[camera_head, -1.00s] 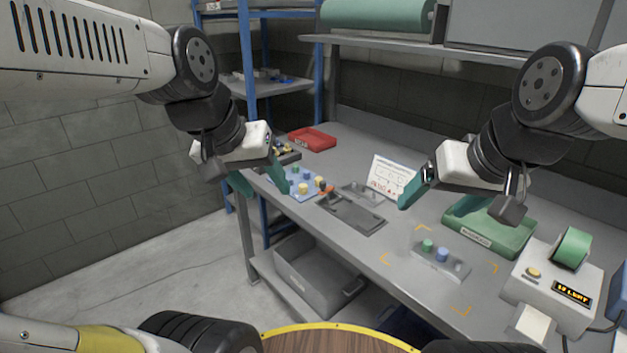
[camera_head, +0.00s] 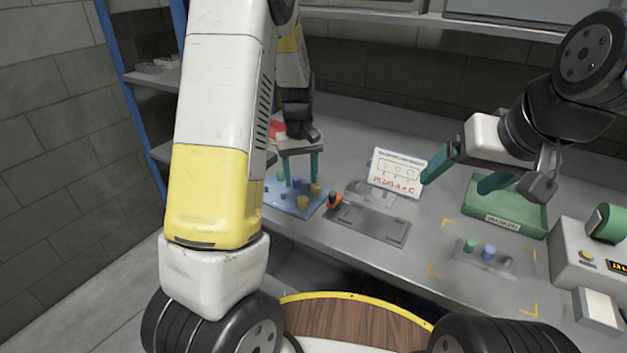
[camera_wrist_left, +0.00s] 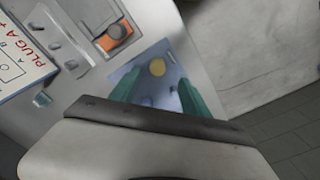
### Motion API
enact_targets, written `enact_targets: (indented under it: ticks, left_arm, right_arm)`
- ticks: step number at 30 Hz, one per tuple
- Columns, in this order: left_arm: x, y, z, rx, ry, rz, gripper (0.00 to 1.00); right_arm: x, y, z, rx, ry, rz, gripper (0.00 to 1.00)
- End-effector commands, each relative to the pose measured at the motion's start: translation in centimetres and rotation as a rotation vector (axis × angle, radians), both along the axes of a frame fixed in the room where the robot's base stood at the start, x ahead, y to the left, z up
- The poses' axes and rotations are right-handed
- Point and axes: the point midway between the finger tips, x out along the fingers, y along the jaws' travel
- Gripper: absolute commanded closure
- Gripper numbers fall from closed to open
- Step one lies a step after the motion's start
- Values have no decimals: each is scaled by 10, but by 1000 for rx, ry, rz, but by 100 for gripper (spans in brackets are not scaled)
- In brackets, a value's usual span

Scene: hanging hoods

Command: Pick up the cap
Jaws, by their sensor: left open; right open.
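Small yellow and blue caps stand on a blue mat (camera_head: 281,206) on the bench; one yellow cap (camera_head: 316,188) is near its right edge. Which cap the task means, I cannot tell. My left gripper (camera_head: 300,181) is open, pointing down over the mat, its teal fingers apart. In the left wrist view a yellow cap (camera_wrist_left: 157,67) shows on the mat, just beyond the open fingers (camera_wrist_left: 158,84). Caps between or behind the fingers are partly hidden. My right gripper (camera_head: 453,182) is open and empty above the bench near the green tray.
A grey plate (camera_head: 368,224) with an orange part (camera_head: 334,200) lies right of the mat. A sign reading PLUG A + C (camera_head: 397,174) stands behind. A green tray (camera_head: 508,213), a holder with green (camera_head: 470,245) and blue (camera_head: 488,252) pieces and a printer-like box stand further right.

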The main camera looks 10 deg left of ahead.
Motion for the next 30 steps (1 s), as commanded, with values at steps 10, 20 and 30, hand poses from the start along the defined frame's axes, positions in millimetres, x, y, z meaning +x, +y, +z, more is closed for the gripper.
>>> enact_targets:
  ticks: [10, 20, 30]
  left_arm:
    - [2, 0, -36, 8, 9, 6, 46]
    - [4, -3, -79, 7, 8, 5, 46]
    - [5, -3, -82, 6, 5, 5, 55]
  right_arm:
    - [0, 0, 0, 0, 0, 0, 20]
    - [0, 0, 0, 0, 0, 0, 20]
    - [0, 0, 0, 0, 0, 0, 20]
